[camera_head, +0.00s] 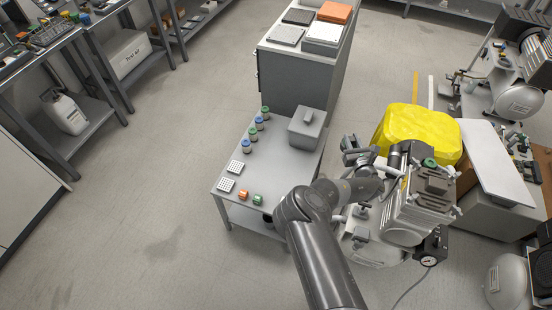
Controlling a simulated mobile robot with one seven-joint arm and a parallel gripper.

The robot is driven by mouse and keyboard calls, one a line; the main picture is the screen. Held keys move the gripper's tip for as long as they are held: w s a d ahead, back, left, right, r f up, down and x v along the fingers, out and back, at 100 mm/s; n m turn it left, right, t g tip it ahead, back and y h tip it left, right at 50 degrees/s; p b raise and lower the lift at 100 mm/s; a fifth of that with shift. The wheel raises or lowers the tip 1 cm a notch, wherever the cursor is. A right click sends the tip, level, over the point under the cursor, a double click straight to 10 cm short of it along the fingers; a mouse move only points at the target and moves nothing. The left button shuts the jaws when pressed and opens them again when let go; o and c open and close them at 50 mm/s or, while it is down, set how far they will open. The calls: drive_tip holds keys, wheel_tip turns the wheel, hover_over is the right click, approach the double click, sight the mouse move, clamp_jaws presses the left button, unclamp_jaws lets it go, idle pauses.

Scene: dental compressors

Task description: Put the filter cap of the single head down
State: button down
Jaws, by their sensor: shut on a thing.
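My arm reaches right from the lower middle over a compressor (405,232) that has a ribbed grey head (430,185). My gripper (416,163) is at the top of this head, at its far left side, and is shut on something. A small round green-topped part (430,162), which looks like the filter cap, shows right at the fingertips. The picture is too small to tell whether it is clear of the head or still touching it. The fingers are partly hidden by the hand and wrist.
A yellow covered bulk (415,128) stands behind the compressor. The table's middle has free room.

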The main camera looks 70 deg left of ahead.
drive_tip(key=s+f+n+g, duration=0.3)
drive_tip(key=s+f+g, duration=0.2)
drive_tip(key=s+f, duration=0.7)
hover_over(287, 179)
drive_tip(key=shift+y, duration=0.3)
drive_tip(key=f, duration=0.4)
drive_tip(key=shift+s+d+f, duration=0.1)
drive_tip(key=shift+d+f, duration=0.1)
drive_tip(key=shift+f, duration=0.15)
drive_tip(key=shift+a+f, duration=0.1)
drive_tip(key=shift+f, duration=1.95)
drive_tip(key=shift+f, duration=0.25)
drive_tip(key=shift+f, duration=0.1)
drive_tip(key=c, duration=1.2)
unclamp_jaws()
